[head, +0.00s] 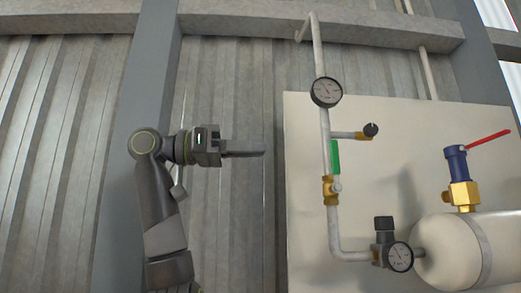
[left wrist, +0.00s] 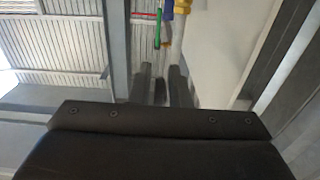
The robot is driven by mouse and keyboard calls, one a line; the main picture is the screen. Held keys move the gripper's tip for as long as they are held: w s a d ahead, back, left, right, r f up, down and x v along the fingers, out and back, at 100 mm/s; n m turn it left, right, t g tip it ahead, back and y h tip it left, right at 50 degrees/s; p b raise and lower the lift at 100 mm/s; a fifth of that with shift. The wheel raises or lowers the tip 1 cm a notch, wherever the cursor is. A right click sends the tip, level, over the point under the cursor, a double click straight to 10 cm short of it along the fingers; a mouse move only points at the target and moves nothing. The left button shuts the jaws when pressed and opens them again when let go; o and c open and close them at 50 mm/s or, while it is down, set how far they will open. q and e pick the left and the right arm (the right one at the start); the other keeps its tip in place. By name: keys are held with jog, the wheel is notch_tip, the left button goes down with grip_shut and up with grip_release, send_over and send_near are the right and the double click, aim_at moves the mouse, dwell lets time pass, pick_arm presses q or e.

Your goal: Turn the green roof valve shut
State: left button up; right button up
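The green valve handle (head: 335,157) stands upright along the vertical pipe, above its brass valve body (head: 331,190). A green strip, seemingly the same handle (left wrist: 157,28), shows at the top of the left wrist view. My left gripper (head: 262,148) is left of the handle, pointing right at about its height, and does not touch it. In the left wrist view the two dark fingers (left wrist: 162,88) stand apart with a narrow gap and nothing held between them. My right gripper is not in view.
An upper gauge (head: 326,92), a side tap with a black knob (head: 371,129) and a lower gauge (head: 400,257) are on the pipework. A blue and brass valve with a red lever (head: 488,140) sits on the white tank (head: 450,262). Free space separates gripper and pipe.

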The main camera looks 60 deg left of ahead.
pick_arm(q)
jog(key=shift+v, duration=2.1)
jog(key=shift+w+d, duration=0.1)
jog(key=shift+w, duration=0.1)
